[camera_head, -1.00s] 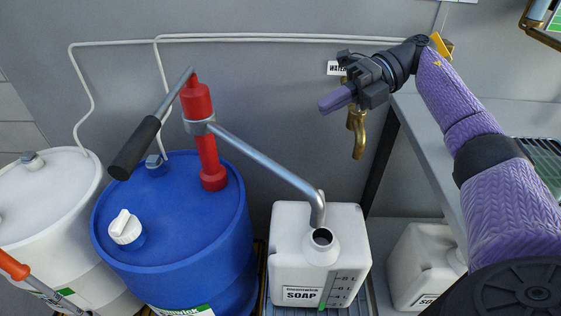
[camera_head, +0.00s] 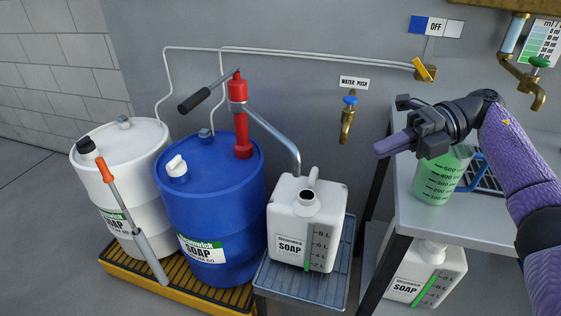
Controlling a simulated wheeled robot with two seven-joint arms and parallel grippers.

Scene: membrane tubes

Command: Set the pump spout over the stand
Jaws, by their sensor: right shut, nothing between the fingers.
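The red pump (camera_head: 241,120) stands upright on the blue drum (camera_head: 212,210). Its black-gripped lever (camera_head: 195,98) points left. Its grey metal spout (camera_head: 275,129) reaches right and bends down at its end, by the top of the white soap canister (camera_head: 330,228). The tip shows behind and left of the canister's handle and open mouth (camera_head: 308,197); whether they touch I cannot tell. The canister sits on the low stand (camera_head: 290,286) with a blue-grey top. My right gripper (camera_head: 392,146) is shut and empty, in the air right of the spout, away from the pump. My left gripper is out of view.
A white drum (camera_head: 130,165) with an orange-and-grey hand pump (camera_head: 115,195) stands left on the yellow pallet (camera_head: 170,292). The grey bench (camera_head: 440,222) at right holds a green measuring container (camera_head: 440,185). A brass tap (camera_head: 347,120) is on the wall. Another soap canister (camera_head: 440,272) is under the bench.

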